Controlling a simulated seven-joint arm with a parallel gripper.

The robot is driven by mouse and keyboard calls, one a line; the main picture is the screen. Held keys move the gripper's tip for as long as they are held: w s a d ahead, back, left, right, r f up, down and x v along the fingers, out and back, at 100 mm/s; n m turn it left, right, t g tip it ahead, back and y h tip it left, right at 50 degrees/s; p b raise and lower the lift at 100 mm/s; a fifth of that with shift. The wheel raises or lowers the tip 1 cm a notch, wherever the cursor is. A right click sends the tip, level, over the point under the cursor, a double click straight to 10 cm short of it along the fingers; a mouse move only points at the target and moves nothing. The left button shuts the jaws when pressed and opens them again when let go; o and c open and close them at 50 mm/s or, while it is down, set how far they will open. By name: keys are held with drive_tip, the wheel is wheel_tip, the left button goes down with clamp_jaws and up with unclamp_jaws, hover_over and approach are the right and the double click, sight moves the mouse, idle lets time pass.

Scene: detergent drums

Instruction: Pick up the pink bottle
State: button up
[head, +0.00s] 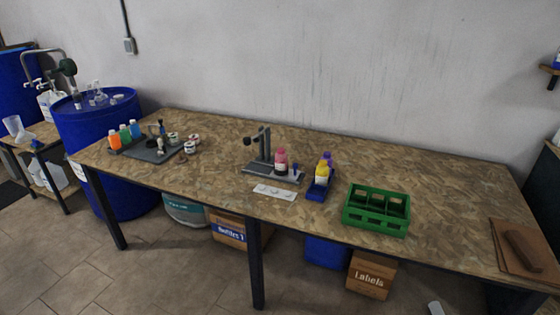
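A small pink bottle (281,161) with a dark red cap stands upright in the head view, near the middle of the wooden worktable (225,170). It stands at the base of a grey metal stand (264,150) with an upright post. A small blue part (296,173) is just right of it. My gripper is not in view.
Right of the bottle, a blue tray (317,191) holds yellow and purple bottles. A green crate (375,217) stands further right. A white strip (274,192) lies in front. At left, a grey tray (148,153) sits near several coloured bottles. The table's right part is mostly clear.

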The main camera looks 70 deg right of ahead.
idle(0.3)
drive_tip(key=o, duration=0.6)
